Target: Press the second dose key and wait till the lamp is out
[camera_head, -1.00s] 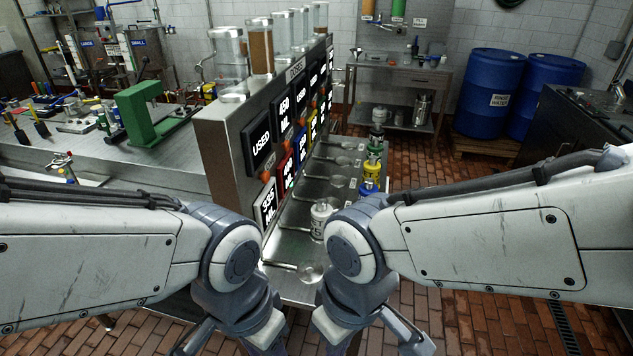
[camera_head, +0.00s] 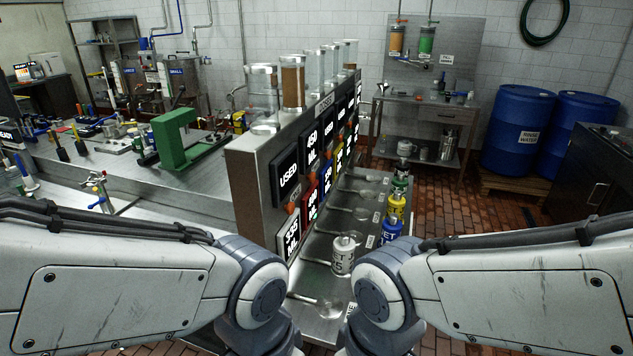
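The doser (camera_head: 262,190) is a steel cabinet with a row of dark and coloured label plates along its right face. The nearest plates read "USED" (camera_head: 289,171) and, lower, a white-framed number in mL (camera_head: 289,238). Small orange parts (camera_head: 291,208) sit between the upper and lower plates; I cannot tell which part is the second dose key, or whether a lamp is lit. My two arms reach in from left and right in front of the doser. Both grippers are below the picture's lower edge, so their fingers are hidden.
A steel shelf (camera_head: 320,309) along the doser carries ladles and a white canister (camera_head: 343,256). Blue (camera_head: 391,229), yellow (camera_head: 396,205) and green canisters stand on its right side. A green press (camera_head: 176,140) stands on the left bench. Blue barrels (camera_head: 517,132) stand at the back right.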

